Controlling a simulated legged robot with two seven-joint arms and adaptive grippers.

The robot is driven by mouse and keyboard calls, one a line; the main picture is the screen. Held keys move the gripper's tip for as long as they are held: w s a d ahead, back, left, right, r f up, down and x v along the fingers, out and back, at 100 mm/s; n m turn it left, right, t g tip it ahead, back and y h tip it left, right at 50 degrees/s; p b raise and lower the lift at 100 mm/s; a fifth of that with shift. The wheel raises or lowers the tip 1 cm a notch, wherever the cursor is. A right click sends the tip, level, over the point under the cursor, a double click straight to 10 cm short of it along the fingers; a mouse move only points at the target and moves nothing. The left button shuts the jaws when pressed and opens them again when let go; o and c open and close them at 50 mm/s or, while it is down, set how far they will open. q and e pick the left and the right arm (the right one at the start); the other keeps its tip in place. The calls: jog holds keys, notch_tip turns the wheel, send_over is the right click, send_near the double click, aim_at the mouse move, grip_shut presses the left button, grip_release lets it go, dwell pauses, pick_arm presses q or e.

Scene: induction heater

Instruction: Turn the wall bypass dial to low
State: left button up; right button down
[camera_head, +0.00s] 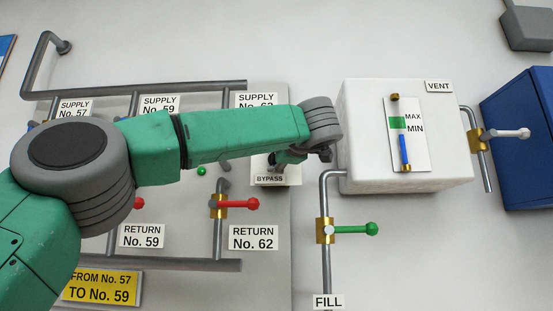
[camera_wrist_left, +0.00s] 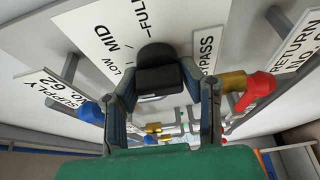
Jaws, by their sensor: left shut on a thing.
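The black bypass dial (camera_wrist_left: 160,80) sits on a white wall plate (camera_wrist_left: 100,38) marked LOW, MID and FULL. The left wrist view shows my left gripper (camera_wrist_left: 161,72) with one finger on each side of the dial, shut on it. I cannot tell clearly which mark the dial points at. In the head view my left gripper (camera_head: 290,158) is at the wall just above the BYPASS label (camera_head: 270,179), and my wrist hides most of the plate and dial. My right gripper is not in view.
A red-handled return valve (camera_head: 238,204) is below left of the dial, and it shows close beside the fingers in the wrist view (camera_wrist_left: 256,88). A green-handled fill valve (camera_head: 350,229) and a white tank (camera_head: 365,130) are to the right. Grey pipes (camera_head: 150,87) run behind my arm.

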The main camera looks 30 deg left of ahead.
pick_arm(q)
jog(key=shift+w+f, duration=0.1)
jog(key=shift+f, duration=0.2)
jog(key=o, duration=0.9)
jog(key=shift+o, duration=1.3)
jog(key=shift+a+r, duration=0.1)
jog(key=shift+s, duration=0.2)
jog(key=v, duration=1.2)
jog(key=shift+w, duration=0.2)
